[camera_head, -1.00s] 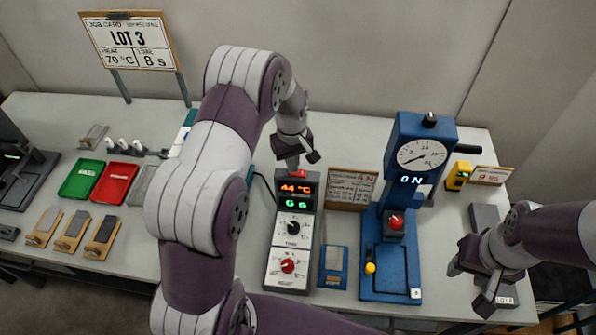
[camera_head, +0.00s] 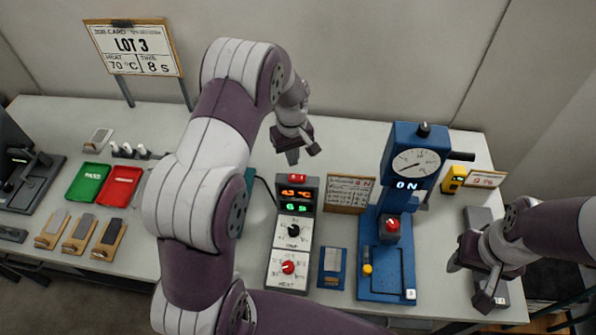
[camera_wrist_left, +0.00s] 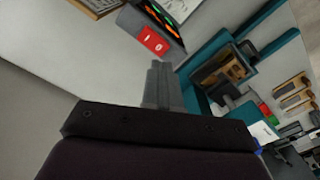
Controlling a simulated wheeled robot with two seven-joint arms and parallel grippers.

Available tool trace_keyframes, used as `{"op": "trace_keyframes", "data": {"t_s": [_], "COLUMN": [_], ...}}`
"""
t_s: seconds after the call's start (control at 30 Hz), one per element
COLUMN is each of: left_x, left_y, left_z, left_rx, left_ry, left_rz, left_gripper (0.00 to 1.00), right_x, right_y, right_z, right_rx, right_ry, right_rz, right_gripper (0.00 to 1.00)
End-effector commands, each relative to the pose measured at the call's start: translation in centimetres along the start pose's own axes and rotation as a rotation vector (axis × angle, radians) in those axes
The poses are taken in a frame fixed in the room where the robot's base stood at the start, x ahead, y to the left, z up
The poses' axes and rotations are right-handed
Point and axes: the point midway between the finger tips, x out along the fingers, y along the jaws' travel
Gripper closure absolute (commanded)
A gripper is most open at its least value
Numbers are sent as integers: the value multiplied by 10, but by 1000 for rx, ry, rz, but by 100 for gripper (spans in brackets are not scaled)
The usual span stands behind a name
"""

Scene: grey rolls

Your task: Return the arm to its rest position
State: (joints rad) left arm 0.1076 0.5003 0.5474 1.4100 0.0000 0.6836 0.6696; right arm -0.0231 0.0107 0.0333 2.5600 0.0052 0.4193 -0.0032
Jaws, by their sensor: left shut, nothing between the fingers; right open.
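My left gripper (camera_head: 293,155) is shut and empty. It hangs in the air above and behind the grey control box (camera_head: 293,235), apart from it. The box has a red switch (camera_head: 297,178) on top, a lit display, a black knob and a red knob. In the left wrist view the shut fingers (camera_wrist_left: 162,88) point toward the red switch (camera_wrist_left: 153,41). My left arm crosses the middle of the head view and hides part of the table. My right gripper (camera_head: 470,275) is open at the right end of the table, near a grey block.
A blue press (camera_head: 388,265) with a dial reads ON, right of the box. A small blue pad (camera_head: 332,268) lies between them. A green tray (camera_head: 88,182), a red tray (camera_head: 117,186) and several wooden-based samples lie at left. A job card (camera_head: 134,48) stands behind.

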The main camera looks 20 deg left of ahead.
Motion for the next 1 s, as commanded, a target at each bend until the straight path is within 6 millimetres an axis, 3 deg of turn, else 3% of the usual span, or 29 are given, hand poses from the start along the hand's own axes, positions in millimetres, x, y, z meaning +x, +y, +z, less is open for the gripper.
{"op": "trace_keyframes", "data": {"t_s": [0.1,0.57,0.67,0.77,1.0], "left_x": [-12,-10,-10,0,-1], "left_y": [0,0,1,-20,-75], "left_z": [0,0,-1,27,126], "left_rx": [0,1,73,254,685], "left_ry": [0,0,9,-24,10], "left_rz": [0,0,7,-14,6], "left_gripper": [100,100,100,100,100], "right_x": [-10,-8,-8,-5,58], "right_y": [0,0,0,0,0], "right_z": [-1,-1,-1,-1,7], "right_rx": [0,0,0,0,0], "right_ry": [0,0,0,0,-1], "right_rz": [0,0,0,0,0], "right_gripper": [57,57,57,57,57]}}
